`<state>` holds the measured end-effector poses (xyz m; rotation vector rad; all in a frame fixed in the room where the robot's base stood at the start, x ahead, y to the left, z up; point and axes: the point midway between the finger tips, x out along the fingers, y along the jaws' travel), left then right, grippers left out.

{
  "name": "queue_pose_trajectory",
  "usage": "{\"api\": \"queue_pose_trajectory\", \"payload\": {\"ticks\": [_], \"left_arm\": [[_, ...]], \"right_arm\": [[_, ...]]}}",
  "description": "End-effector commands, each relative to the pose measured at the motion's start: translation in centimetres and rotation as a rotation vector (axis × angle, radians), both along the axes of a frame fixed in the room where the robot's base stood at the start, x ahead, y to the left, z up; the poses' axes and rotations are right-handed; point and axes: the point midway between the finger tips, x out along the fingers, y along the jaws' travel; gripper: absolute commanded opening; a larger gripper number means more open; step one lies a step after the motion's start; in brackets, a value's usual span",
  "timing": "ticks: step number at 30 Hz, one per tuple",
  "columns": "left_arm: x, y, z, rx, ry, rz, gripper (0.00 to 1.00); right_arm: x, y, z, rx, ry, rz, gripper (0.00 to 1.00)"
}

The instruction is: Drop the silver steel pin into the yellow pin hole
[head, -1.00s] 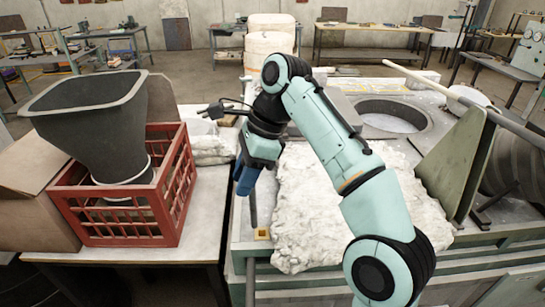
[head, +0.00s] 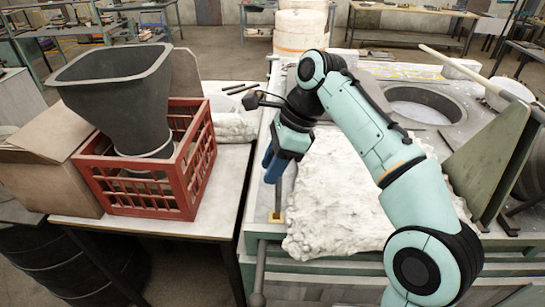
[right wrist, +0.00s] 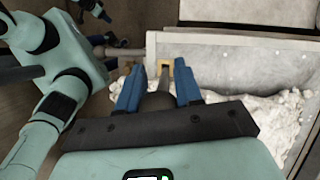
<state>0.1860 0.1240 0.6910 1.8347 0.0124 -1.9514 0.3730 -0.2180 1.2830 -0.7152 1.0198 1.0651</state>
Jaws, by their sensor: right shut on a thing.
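The silver steel pin (head: 278,200) hangs upright below my right gripper (head: 270,170), whose blue fingers are shut on its upper part. The yellow pin hole (head: 275,218) is a small yellow square at the near left corner of the bench. In the head view the pin's lower end lines up with it; I cannot tell whether the tip is inside or just above. In the right wrist view the pin (right wrist: 163,80) runs between the blue fingers (right wrist: 158,90) toward the yellow pin hole (right wrist: 172,63), partly covering it.
A red crate (head: 195,160) holding a dark hopper (head: 120,90) stands on the left table, beside a cardboard box (head: 45,140). A rough white slab (head: 335,190) lies just right of the hole. A round opening (head: 420,105) is further back.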

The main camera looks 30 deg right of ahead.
Motion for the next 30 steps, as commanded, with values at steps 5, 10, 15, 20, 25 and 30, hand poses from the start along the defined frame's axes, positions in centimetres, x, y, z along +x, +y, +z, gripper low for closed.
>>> {"api": "queue_pose_trajectory", "payload": {"ticks": [5, 10, 15, 20, 25, 30], "left_arm": [[-0.2, 0.0, -0.1, 0.0, 0.002, 0.0, 0.43], [-0.4, 0.0, -0.3, 0.0, 0.004, 0.0, 0.43], [-1.2, 0.0, -0.9, 0.0, 0.013, 0.0, 0.43], [-2.0, 0.0, -1.6, 0.0, 0.022, 0.0, 0.43], [-2.7, 0.0, -2.2, 0.0, 0.031, 0.0, 0.43], [-3.3, 0.0, -2.9, 0.0, 0.038, 0.0, 0.43]], "right_arm": [[0.0, 0.0, -1.2, 0.0, 0.002, -0.001, 0.0], [0.0, 0.0, -2.2, 0.0, 0.001, -0.002, 0.0], [-0.1, 0.0, -3.1, 0.0, 0.002, -0.001, 0.0], [-0.1, 0.0, -3.9, 0.0, 0.002, 0.0, 0.0], [-0.1, 0.0, -4.6, -0.001, 0.003, 0.0, 0.0], [0.0, 0.0, -5.5, 0.0, 0.002, -0.001, 0.0]]}}
